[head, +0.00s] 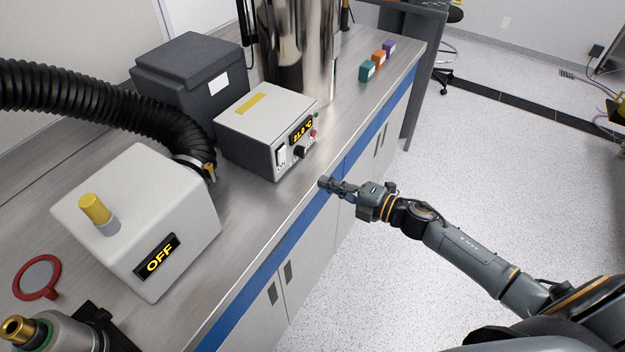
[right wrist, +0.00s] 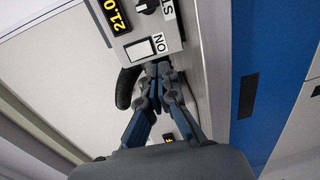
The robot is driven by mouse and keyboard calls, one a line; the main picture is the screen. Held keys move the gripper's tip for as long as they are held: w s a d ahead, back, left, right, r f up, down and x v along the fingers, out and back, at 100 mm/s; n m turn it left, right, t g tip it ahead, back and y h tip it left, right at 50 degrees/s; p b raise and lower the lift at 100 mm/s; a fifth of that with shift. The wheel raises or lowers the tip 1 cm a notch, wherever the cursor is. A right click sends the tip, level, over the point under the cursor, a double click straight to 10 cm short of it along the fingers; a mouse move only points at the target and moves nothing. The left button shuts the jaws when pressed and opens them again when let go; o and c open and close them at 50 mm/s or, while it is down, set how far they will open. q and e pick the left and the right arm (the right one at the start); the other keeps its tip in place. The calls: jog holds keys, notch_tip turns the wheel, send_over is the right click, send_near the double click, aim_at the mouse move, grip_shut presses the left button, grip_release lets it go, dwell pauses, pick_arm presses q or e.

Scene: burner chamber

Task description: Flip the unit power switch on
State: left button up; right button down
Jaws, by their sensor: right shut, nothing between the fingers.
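The control unit (head: 262,125) is a light grey box on the steel bench, with an amber temperature display (head: 302,130) on its front. A white rocker switch (head: 281,155) sits at the left of that front, beside a dark knob (head: 300,152). In the right wrist view the switch (right wrist: 139,51) shows near an "ON" label. My right gripper (head: 324,183) is shut and empty, just in front of the unit near the bench edge. In the right wrist view its closed fingertips (right wrist: 157,68) point at the switch end; contact cannot be told. My left gripper is not in view.
A white box (head: 185,215) with an "OFF" display and yellow-topped knob stands left, by a black corrugated hose (head: 100,90). A dark box (head: 185,75) and a shiny metal cylinder (head: 300,50) stand behind. Bench space right of the unit is mostly clear.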

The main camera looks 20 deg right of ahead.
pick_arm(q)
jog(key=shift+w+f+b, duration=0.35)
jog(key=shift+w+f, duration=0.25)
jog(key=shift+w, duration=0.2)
pick_arm(e)
jog(key=shift+f+v, duration=0.15)
jog(key=shift+v, duration=0.7)
jog(key=shift+f+v, duration=0.15)
jog(key=shift+v, duration=0.75)
